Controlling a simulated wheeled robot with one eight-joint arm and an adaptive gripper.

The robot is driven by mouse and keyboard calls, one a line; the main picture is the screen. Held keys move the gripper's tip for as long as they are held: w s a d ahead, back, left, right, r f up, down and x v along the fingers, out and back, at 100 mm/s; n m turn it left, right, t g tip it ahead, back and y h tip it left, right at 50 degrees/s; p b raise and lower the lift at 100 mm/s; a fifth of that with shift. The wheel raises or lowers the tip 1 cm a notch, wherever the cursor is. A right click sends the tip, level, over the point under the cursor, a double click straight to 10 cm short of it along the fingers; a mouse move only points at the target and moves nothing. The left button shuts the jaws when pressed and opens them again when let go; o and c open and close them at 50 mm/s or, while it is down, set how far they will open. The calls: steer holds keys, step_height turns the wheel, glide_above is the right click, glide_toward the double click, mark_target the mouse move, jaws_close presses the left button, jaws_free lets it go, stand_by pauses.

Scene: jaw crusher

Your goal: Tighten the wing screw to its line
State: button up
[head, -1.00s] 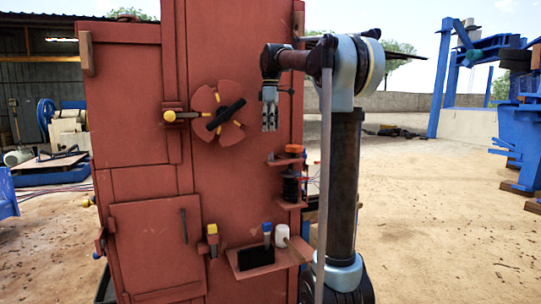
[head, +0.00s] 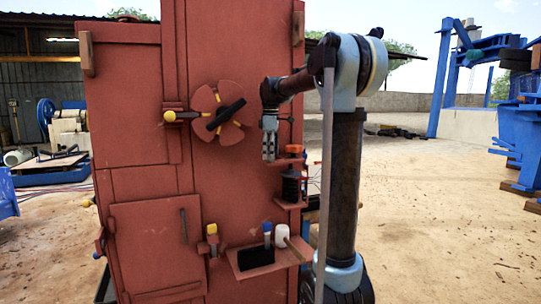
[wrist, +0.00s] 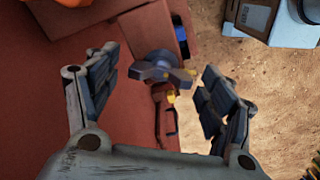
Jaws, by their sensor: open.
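A grey two-winged piece (wrist: 163,68), which looks like the wing screw, shows in the wrist view with small yellow marks near its right wing. It lies between and beyond my two fingers, and neither finger touches it. I cannot make out the same piece clearly in the head view.
The red cabinet (head: 140,140) carries a round red wheel with a black handle (head: 228,114) left of my gripper. Below are a dark ribbed cylinder (head: 291,186) and a red tray (head: 245,273) with a blue-capped item and a white one. Open sandy ground lies right.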

steer(key=c, duration=1.1)
steer(key=shift+o, duration=0.2)
steer(key=shift+m, duration=0.3)
steer(key=m, duration=0.3)
steer(key=shift+m, duration=0.4)
steer(key=m, duration=0.4)
steer(key=shift+m, duration=0.3)
steer(key=m, duration=0.4)
steer(key=shift+m, duration=2.1)
